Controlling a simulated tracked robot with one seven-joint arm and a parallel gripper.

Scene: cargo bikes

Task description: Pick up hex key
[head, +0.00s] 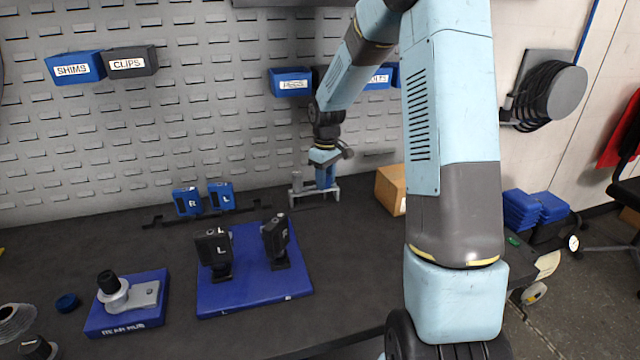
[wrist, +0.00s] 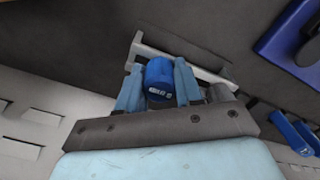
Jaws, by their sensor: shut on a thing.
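My gripper (head: 325,178) is at the back of the dark bench, by the pegboard wall. In the wrist view its two light blue fingers (wrist: 158,82) are shut on a blue, cylinder-shaped piece with a small white marking, which I take to be the handle of the hex key (wrist: 159,72). The rest of the key is hidden. A pale grey holder (wrist: 205,70) is right beside and beyond the fingers; it also shows in the head view (head: 336,190). I cannot tell whether the key is clear of the holder.
A grey cylinder (head: 297,181) stands at the holder's left. A cardboard box (head: 391,190) is to the right. Blue L and R pieces (head: 187,202) stand to the left. A blue board (head: 250,295) holds two black upright parts in front. Bins (head: 291,82) hang above.

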